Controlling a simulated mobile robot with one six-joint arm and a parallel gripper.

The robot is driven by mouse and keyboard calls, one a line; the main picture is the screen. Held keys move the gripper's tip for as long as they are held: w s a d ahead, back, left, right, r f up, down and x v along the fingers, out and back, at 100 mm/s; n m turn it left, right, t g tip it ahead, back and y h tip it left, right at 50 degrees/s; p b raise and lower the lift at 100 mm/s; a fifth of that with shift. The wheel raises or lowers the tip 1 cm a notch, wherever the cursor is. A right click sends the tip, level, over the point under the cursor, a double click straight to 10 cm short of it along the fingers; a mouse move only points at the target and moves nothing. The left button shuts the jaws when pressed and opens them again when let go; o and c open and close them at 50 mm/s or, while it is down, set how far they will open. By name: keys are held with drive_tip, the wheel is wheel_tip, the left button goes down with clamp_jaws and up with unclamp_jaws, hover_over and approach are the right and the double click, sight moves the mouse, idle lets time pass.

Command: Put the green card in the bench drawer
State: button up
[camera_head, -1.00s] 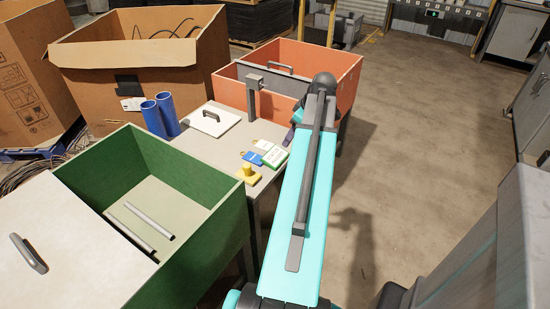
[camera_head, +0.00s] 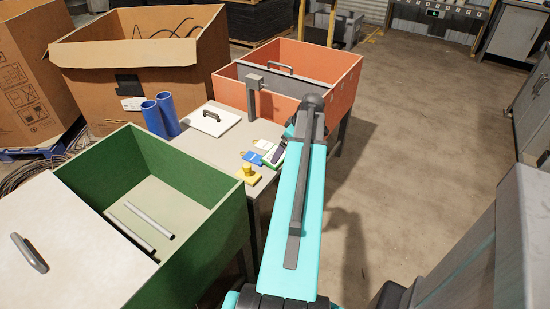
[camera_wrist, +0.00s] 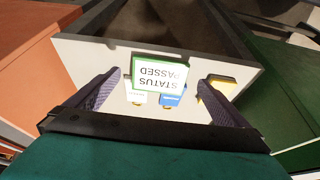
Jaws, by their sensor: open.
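The green card (camera_wrist: 159,73), white with a green border and the upside-down words STATUS PASSED, lies near the edge of the light grey bench top (camera_wrist: 85,52). My gripper (camera_wrist: 161,78) is open, with one dark finger on each side of the card in the wrist view. I cannot tell whether the fingers touch it. In the head view the green card (camera_head: 274,157) is partly hidden by a finger.
A blue card (camera_wrist: 173,95), a small white card and a yellow knobbed piece (camera_head: 248,175) lie close by. A post (camera_head: 254,95), a white lid (camera_head: 213,119) and blue tubes (camera_head: 160,115) stand farther off. Green (camera_head: 205,235) and orange (camera_head: 340,92) bins flank the bench.

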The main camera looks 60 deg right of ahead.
drive_tip(key=shift+f, duration=0.15)
drive_tip(key=shift+p+x, duration=0.35)
drive_tip(key=shift+x, duration=2.25)
drive_tip(key=shift+a, duration=0.1)
drive_tip(key=c, duration=1.1)
drive_tip(key=shift+r, duration=0.25)
